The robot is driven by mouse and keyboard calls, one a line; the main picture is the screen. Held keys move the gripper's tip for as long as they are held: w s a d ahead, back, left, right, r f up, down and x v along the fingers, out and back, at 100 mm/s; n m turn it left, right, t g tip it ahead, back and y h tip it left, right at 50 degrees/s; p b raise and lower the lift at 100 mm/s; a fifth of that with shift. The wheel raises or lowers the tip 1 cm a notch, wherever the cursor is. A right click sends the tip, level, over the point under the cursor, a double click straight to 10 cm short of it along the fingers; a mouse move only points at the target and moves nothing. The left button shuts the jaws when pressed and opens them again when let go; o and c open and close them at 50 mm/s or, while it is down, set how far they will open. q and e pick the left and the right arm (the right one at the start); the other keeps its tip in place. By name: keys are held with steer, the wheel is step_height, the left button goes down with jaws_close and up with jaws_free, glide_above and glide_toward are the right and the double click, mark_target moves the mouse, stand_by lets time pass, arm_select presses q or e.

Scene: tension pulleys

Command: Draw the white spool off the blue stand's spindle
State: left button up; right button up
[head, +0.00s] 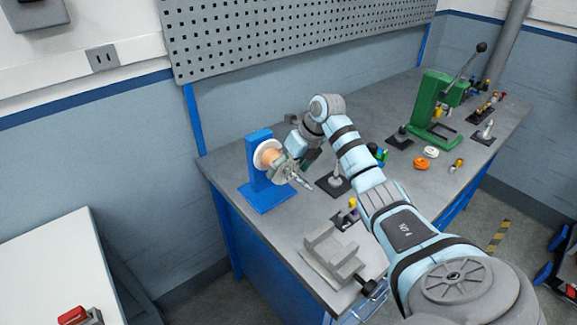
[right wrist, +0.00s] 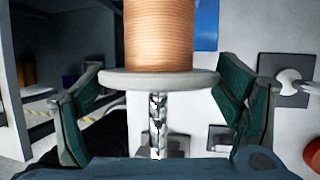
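The blue stand (head: 260,182) is upright at the left end of the grey workbench. The white spool (head: 262,151), wound with copper-coloured wire, is on the stand's spindle, its axis lying sideways. In the right wrist view the spool's near white flange (right wrist: 160,79) shows, and the threaded metal spindle (right wrist: 158,125) sticks out of it towards my palm. My right gripper (head: 283,163) is in front of the spool, in line with the spindle. Its green fingers (right wrist: 160,90) lie against both edges of the near flange and look closed on it. My left gripper is out of view.
A grey vise-like block (head: 333,256) sits at the bench's front edge. A green press (head: 432,108) stands farther right, with an orange ring (head: 421,164) and several small parts near it. A pegboard (head: 290,35) hangs behind. Bare bench lies between stand and grey block.

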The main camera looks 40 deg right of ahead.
mark_target(296, 174)
steer(key=shift+w, duration=0.1)
steer(key=c, duration=0.9)
steer(key=shift+s, duration=0.35)
steer(key=shift+s+p, duration=0.45)
steer(key=shift+s, duration=0.35)
steer(key=shift+s, duration=0.1)
steer(key=shift+s, duration=0.5)
steer(key=shift+p, duration=0.35)
